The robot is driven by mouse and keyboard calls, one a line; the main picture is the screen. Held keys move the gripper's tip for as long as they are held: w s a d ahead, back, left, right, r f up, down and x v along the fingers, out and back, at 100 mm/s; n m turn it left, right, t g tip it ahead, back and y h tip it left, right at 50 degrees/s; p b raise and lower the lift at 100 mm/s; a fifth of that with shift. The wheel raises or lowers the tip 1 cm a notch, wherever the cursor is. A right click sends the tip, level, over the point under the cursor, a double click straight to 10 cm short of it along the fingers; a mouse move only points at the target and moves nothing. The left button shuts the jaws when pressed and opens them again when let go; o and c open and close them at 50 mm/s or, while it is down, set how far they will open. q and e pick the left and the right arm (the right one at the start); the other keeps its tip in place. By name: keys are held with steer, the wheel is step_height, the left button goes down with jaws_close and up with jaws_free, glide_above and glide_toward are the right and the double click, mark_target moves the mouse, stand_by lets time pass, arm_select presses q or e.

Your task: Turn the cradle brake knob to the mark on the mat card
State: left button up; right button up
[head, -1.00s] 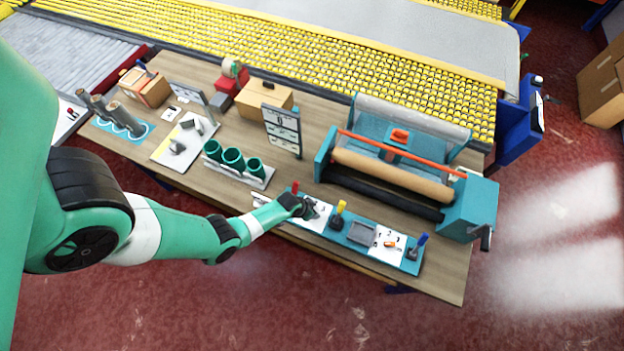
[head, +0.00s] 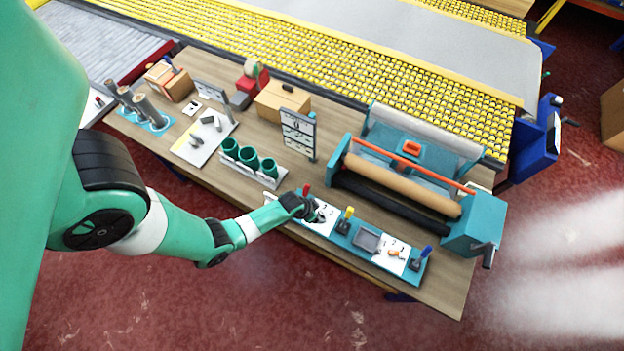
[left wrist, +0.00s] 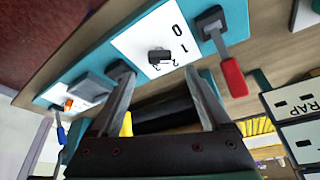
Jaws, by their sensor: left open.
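A teal control strip (head: 340,239) along the table's front edge carries two white dial plates. A small dark knob (left wrist: 160,57) sits on the plate marked 0 to 3, beside the red lever (left wrist: 230,75). An orange knob (head: 393,253) sits on the other plate, near the blue lever (head: 427,252). I cannot tell from labels which is the brake. My left gripper (left wrist: 157,72) is open, its fingertips on either side of the dark knob and apart from it.
The yellow lever (head: 346,219) and a grey square panel (head: 367,241) lie between the plates. Green cups (head: 249,160) stand left of the gripper. The teal roller cradle (head: 470,218) stands to the right. Bare wood (head: 445,290) shows at the front right.

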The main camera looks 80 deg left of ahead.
arm_select(q)
steer(key=p+v, duration=0.1)
steer(key=v, duration=0.4)
steer(key=shift+s+r, duration=0.2)
steer(key=shift+r, duration=0.1)
arm_select(e)
step_height(320, 180, up, 2)
steer(key=shift+r, duration=0.1)
